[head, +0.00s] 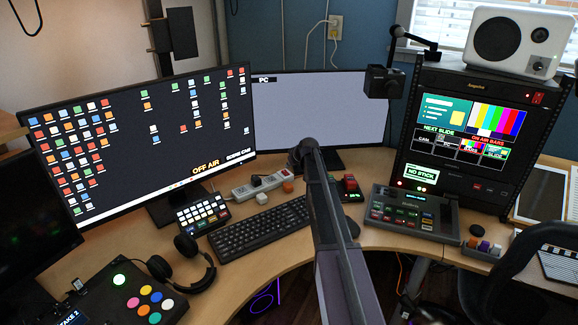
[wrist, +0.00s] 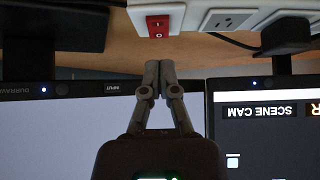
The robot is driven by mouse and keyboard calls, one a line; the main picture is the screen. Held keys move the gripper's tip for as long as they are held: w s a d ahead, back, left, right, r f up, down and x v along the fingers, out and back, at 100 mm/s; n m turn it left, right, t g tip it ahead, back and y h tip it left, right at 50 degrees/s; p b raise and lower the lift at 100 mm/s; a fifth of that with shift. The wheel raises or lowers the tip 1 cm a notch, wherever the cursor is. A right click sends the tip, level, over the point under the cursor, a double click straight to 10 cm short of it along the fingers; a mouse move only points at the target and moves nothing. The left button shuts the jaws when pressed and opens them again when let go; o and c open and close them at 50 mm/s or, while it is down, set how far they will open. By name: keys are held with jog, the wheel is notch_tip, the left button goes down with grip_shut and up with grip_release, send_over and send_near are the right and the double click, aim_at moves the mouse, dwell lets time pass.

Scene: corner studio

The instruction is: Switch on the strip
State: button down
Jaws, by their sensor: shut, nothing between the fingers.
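The white power strip (head: 243,191) lies on the desk between the two monitors, left of my arm in the head view. In the wrist view the end of the strip (wrist: 184,14) shows at the top, with a red rocker switch (wrist: 158,26) and outlets beside it. My gripper (wrist: 158,64) is shut and empty. Its fingertips appear just below the switch in the wrist view, and I see no contact. In the head view my gripper (head: 300,155) is a dark shape in front of the right monitor, its fingertips hard to make out. I cannot tell the switch's position.
A black plug (wrist: 286,36) with a cable sits in the strip. The left monitor (head: 140,140) and the right monitor (head: 320,105) flank the strip. A keyboard (head: 258,228), a small button pad (head: 203,211) and a mixer panel (head: 412,212) stand on the desk nearby.

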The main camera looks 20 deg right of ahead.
jog(key=p+v, duration=0.7)
jog(key=v, duration=0.4)
jog(key=shift+s, duration=0.4)
jog(key=shift+d, duration=0.15)
jog(key=s+a+m+g+p, duration=0.1)
jog(key=s+a+g, duration=0.1)
jog(key=s+a, duration=0.6)
jog(key=s+a+g+h+p, duration=0.1)
jog(key=s+a+g+p, duration=0.1)
jog(key=s+a, duration=0.6)
jog(key=s+a+m+g+p, duration=0.1)
jog(key=s+a+g, duration=0.3)
jog(key=s, duration=1.4)
jog(key=a+p, duration=0.1)
jog(key=a, duration=0.3)
jog(key=shift+a+m+h, duration=0.2)
jog(key=shift+m+h, duration=0.1)
jog(key=shift+h, duration=0.1)
